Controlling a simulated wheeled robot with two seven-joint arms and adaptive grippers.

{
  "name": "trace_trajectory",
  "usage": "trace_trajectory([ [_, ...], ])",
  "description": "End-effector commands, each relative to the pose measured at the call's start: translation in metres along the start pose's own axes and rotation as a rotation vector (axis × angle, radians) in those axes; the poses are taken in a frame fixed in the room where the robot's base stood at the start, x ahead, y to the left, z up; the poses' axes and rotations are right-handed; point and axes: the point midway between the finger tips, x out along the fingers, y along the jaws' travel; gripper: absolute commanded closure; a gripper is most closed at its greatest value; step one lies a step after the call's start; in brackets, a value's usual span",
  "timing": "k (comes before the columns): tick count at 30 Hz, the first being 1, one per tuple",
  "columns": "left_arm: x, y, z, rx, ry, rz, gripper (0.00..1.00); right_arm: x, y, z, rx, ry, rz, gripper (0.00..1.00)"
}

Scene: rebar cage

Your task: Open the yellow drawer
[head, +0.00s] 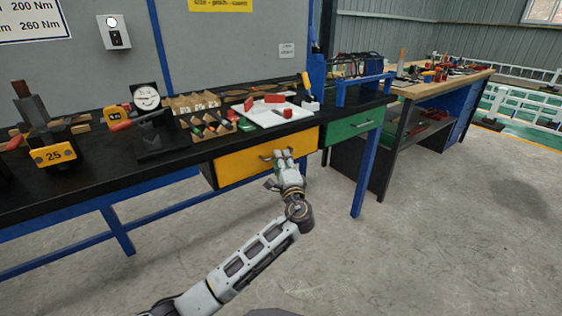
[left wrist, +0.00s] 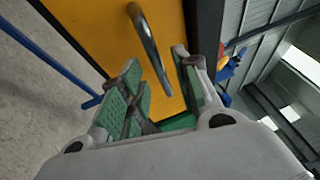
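The yellow drawer (head: 238,162) hangs under the black bench top, and its front faces me. I cannot tell for sure that it is fully shut. Its grey bar handle (left wrist: 149,46) shows close up in the left wrist view against the yellow front. My left gripper (head: 283,156) is at the handle, in front of the drawer. In the left wrist view its two green-padded fingers (left wrist: 154,68) are apart, with the lower end of the handle showing between them. Contact with the handle is unclear. My right gripper is in neither view.
A green drawer (head: 352,127) sits right of the yellow one. The black bench (head: 100,177) carries a dial gauge (head: 147,97), a white tray (head: 262,119) and tools. A blue bench leg (head: 365,180) stands at right. The floor in front is clear.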

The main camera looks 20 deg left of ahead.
Motion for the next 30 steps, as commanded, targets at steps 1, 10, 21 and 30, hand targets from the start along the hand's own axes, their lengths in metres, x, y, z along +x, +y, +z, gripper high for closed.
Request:
trace_trajectory([
  [1, 0.0043, 0.0006, 0.0002, 0.001, -0.001, 0.000, 0.68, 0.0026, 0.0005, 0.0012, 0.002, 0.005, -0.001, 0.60],
  [10, 0.0141, -0.0001, 0.0004, -0.001, -0.001, 0.001, 0.68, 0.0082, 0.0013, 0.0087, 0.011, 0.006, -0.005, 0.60],
  [21, 0.0139, -0.0001, 0.0004, -0.001, -0.001, 0.001, 0.87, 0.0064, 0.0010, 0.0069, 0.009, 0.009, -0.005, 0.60],
  [30, 0.0137, 0.0002, 0.0003, 0.000, 0.000, 0.001, 1.00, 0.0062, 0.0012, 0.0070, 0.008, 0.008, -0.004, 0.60],
])
